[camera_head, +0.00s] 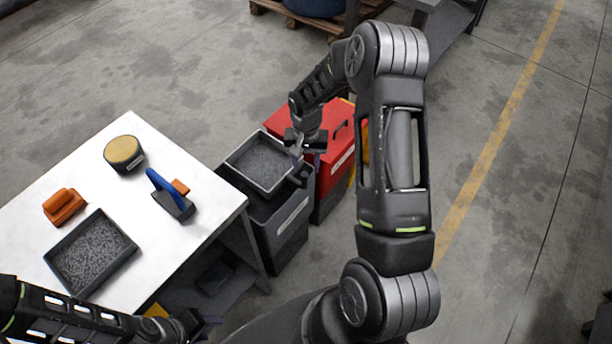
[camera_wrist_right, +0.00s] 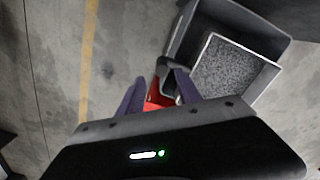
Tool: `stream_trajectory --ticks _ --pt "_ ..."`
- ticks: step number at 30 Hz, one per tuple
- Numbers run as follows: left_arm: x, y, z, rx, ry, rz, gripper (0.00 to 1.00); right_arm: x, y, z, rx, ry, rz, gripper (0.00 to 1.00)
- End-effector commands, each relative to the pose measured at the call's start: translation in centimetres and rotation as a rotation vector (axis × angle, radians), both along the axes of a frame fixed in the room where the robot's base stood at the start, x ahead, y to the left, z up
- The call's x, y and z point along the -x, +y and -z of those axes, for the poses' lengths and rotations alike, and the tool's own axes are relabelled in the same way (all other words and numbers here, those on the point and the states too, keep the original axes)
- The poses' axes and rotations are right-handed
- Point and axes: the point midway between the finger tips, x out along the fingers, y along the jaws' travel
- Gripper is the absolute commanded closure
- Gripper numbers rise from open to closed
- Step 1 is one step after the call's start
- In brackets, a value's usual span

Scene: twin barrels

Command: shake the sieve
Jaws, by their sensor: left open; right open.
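The sieve (camera_head: 262,163) is a square, dark-rimmed pan with a speckled grey surface. It rests over the top of an open dark grey bin (camera_head: 285,238). My right gripper (camera_head: 306,165) is open at the sieve's right side. In the right wrist view the sieve (camera_wrist_right: 232,72) lies right of the purple fingers (camera_wrist_right: 160,92), and its short dark handle (camera_wrist_right: 172,78) is by the right finger. I cannot tell whether they touch. My left gripper (camera_head: 208,322) is open and empty, low near the table's front edge, and only partly visible.
A red-lidded bin (camera_head: 335,172) stands right beside the grey bin. The white table (camera_head: 165,255) holds a dark tray of grey granules (camera_head: 90,253), a blue-handled tool (camera_head: 172,195), an orange tool (camera_head: 63,206) and a round tan-topped item (camera_head: 123,153).

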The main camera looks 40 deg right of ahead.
Motion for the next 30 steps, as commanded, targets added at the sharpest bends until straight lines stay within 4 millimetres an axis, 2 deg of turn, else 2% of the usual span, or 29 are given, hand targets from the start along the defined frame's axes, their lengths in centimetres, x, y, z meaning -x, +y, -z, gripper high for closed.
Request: stream_trajectory --ticks 9,13,23,30 --pt "0.1 0.0 -0.9 -0.003 0.003 -0.001 0.58 0.1 0.1 4.8 -0.003 0.002 -0.001 0.59" --pt "0.1 0.0 -1.1 -0.002 0.004 -0.001 0.58 0.0 0.1 6.2 -0.001 0.000 -0.001 0.59" --pt "0.1 0.1 -1.0 -0.003 0.004 -0.002 0.58 0.0 0.1 6.8 -0.002 -0.001 -0.001 0.59" --pt "0.1 0.1 -1.0 -0.002 0.004 -0.001 0.58 0.0 0.1 6.7 -0.002 -0.001 -0.001 0.77"
